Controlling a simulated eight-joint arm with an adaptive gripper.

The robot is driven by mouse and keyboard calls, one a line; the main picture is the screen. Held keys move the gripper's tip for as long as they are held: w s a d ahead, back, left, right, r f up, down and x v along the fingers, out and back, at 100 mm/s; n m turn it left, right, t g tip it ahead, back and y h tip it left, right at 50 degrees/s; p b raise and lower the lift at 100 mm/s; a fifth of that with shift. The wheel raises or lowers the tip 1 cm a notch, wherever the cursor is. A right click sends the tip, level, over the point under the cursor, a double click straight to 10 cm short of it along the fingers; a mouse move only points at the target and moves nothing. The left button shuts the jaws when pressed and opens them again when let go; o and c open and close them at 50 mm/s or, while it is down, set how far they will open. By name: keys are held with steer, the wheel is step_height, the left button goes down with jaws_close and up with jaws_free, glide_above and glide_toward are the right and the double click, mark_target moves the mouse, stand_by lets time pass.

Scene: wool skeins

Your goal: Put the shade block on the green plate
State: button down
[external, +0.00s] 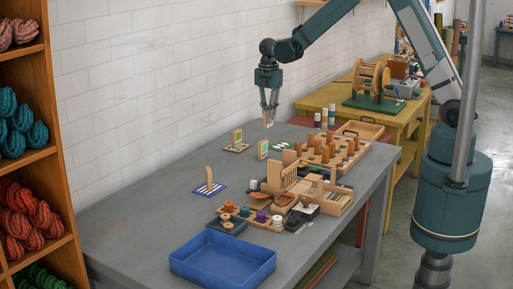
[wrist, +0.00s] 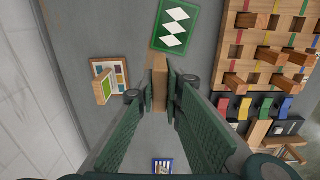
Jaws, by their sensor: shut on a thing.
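My gripper (external: 269,116) is above the far part of the grey table, pointing down. It is shut on a narrow wooden block (wrist: 160,85), held between the fingers in the wrist view. The block's broad face is turned from view, so I cannot tell its marking. The green plate (wrist: 174,27) with white diamonds lies flat on the table, ahead of the fingers in the wrist view. The held block is clear of the table.
A wooden tray with coloured squares (wrist: 122,67) bears a green-faced block (wrist: 104,88). A blue striped plate (external: 210,189) bears an upright wooden block. A peg rack (external: 330,150) and several small items crowd the right. An empty blue bin (external: 222,260) is in front.

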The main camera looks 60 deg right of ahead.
glide_above(281, 145)
steer(key=shift+a, duration=0.2)
steer(key=shift+f+b, duration=0.35)
steer(key=shift+f, duration=2.8)
steer(key=shift+f, duration=0.1)
steer(key=shift+f, duration=1.75)
steer(key=shift+f+b, duration=0.15)
steer(key=shift+b, duration=0.15)
steer(key=c, duration=2.9)
jaws_free()
steer(key=o, duration=0.4)
steer(key=shift+o, duration=0.2)
